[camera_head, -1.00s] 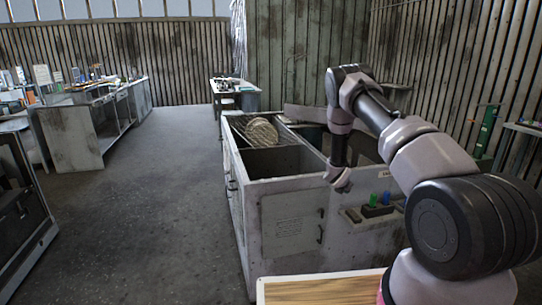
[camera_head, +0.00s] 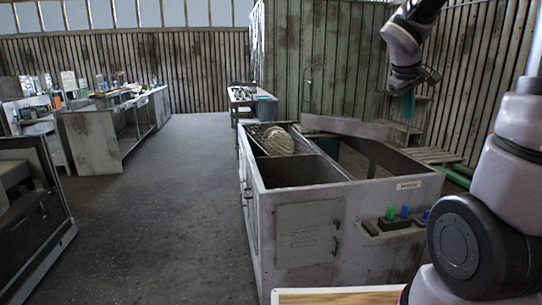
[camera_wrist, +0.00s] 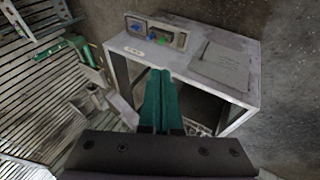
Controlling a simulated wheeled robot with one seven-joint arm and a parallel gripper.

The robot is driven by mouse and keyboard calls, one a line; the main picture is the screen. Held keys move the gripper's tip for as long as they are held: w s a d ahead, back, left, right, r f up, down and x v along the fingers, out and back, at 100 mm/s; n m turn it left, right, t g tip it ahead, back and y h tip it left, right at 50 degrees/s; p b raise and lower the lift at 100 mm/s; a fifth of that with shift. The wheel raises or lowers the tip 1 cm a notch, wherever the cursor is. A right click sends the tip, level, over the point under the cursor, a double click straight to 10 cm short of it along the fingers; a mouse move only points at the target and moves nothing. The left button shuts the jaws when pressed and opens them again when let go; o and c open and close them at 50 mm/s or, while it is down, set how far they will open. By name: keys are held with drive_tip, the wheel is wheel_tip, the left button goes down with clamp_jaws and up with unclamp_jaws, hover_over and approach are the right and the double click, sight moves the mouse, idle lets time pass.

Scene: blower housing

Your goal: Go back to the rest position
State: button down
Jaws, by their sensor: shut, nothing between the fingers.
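My gripper (camera_head: 407,104) is raised at the upper right of the head view, above and behind the right part of the grey washing cabinet (camera_head: 310,240). Its green fingers (camera_wrist: 161,100) show in the wrist view, pressed together with nothing between them. My arm is lifted and folded at the right edge of the head view. In the wrist view the cabinet (camera_wrist: 225,62) lies below, clear of the fingers.
The cabinet holds a round ribbed part (camera_head: 278,140) on a mesh rack. Green and blue knobs (camera_head: 404,211) sit on its front. A wooden-topped surface (camera_head: 335,297) is at the bottom edge. Workbenches (camera_head: 92,140) stand left. The floor (camera_head: 165,215) between is clear.

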drive_tip(key=s+a+r+m+t+y, duration=0.1)
drive_tip(key=s+a+r+m+y, duration=0.1)
drive_tip(key=s+a, duration=0.4)
drive_tip(key=s+a+r+m+t+y, duration=0.1)
drive_tip(key=s+a+r+m+y, duration=0.2)
drive_tip(key=s+a, duration=0.4)
drive_tip(key=s+m+y, duration=0.1)
drive_tip(key=s+m, duration=0.1)
drive_tip(key=s, duration=0.4)
drive_tip(key=shift+s+a+y, duration=0.2)
drive_tip(key=shift+a+y, duration=0.05)
drive_tip(key=shift+y, duration=0.15)
drive_tip(key=shift+r, duration=0.1)
